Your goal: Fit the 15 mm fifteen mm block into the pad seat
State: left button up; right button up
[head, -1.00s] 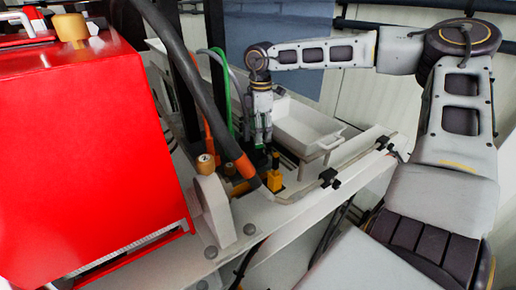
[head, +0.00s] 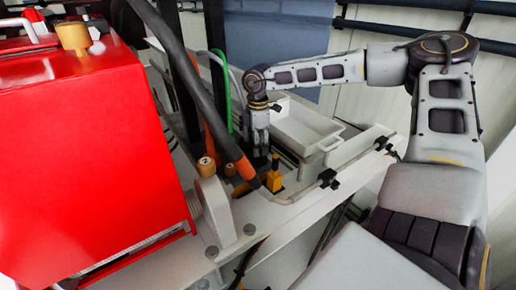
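My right gripper (head: 258,150) comes in from the right and points down over the bench, among the hoses and beside the white tray. Its fingertips are small and dark here, so I cannot tell whether they are open or hold anything. A yellow-orange block-like fixture (head: 273,180) with a dark top stands just below and right of the fingertips. I cannot tell the 15 mm block or the pad seat apart from the small parts around it. My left gripper is not in view.
A large red housing (head: 85,150) fills the left. A thick black hose with an orange end (head: 243,167) and a green hose (head: 227,90) run close to the gripper. A white tray (head: 325,146) stands to its right. A rail with black clamps (head: 328,179) edges the bench.

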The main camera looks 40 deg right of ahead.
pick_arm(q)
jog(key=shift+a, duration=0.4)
pick_arm(e)
jog(key=c, duration=1.2)
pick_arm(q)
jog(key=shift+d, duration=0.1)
pick_arm(e)
jog(key=shift+r, duration=0.1)
